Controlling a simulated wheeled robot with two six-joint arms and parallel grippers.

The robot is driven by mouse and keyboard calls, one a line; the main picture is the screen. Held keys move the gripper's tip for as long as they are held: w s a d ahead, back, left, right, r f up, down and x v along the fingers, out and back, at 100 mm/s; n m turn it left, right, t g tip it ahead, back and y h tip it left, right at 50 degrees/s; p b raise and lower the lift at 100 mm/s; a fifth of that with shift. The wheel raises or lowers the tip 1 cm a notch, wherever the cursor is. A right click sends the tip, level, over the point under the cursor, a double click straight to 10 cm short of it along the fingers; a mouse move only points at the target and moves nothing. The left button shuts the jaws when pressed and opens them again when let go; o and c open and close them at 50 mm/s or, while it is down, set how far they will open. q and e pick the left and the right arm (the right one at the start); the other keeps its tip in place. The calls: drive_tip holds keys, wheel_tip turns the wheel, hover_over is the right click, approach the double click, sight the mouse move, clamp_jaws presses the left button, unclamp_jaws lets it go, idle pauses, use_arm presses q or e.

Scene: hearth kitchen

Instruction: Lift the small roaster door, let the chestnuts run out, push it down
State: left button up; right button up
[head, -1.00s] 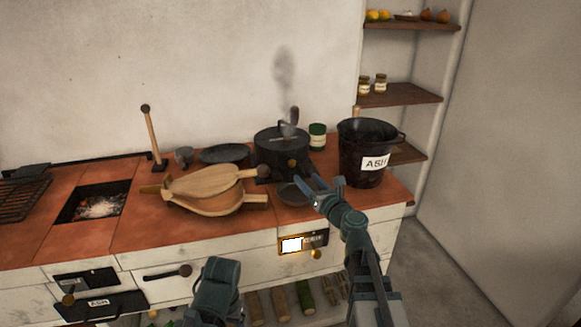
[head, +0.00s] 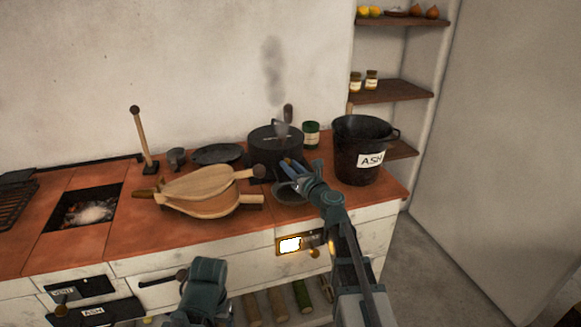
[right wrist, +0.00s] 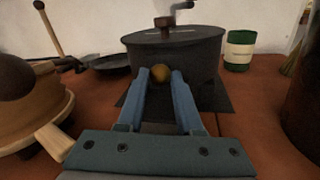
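The roaster (head: 276,146) is a dark round drum with a crank on top, standing at the back right of the red counter; steam rises above it. In the right wrist view the roaster (right wrist: 190,62) fills the upper middle, and a small brass knob (right wrist: 161,74) shows low on its front. My right gripper (right wrist: 160,82) is open, its blue fingers either side of the knob in that view; I cannot tell whether they touch it. The door itself is hidden behind the gripper. No chestnuts show. My left arm (head: 205,285) is low at the front; its fingertips are not visible.
A dark dish (head: 290,192) sits below the roaster, partly hidden by my right gripper. Wooden bellows (head: 205,190) lie to the left. The ash bucket (head: 360,165) stands right, a green tin (head: 311,134) behind. A fire pit (head: 88,210) glows at the left.

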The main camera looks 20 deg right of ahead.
clamp_jaws()
idle(1.0)
